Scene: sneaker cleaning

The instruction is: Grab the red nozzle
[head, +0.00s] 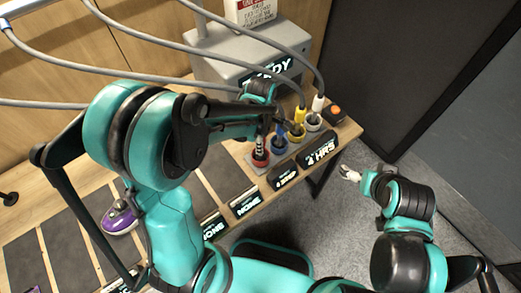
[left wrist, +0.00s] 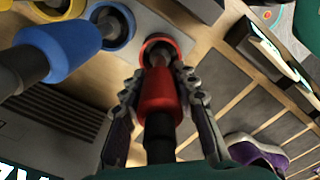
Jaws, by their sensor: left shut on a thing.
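The red nozzle (left wrist: 160,97) is in the middle of the left wrist view, between the fingers of my left gripper (left wrist: 160,92). The fingers are shut on it from both sides. Its tip is at its red-rimmed holder (left wrist: 158,48); I cannot tell whether it is still inside. In the head view, my left gripper (head: 262,135) is over the red holder (head: 260,158) at the left end of the nozzle row, and my arm hides most of the nozzle. My right gripper (head: 349,173) is off the table's right side, empty, and too small to judge its opening.
A blue nozzle (left wrist: 62,48) stands close beside the red one. Yellow (head: 299,121) and white (head: 318,103) nozzles stand further right, with hoses overhead. A grey machine (head: 215,70) is behind. A purple sneaker (head: 120,217) lies on the table at left.

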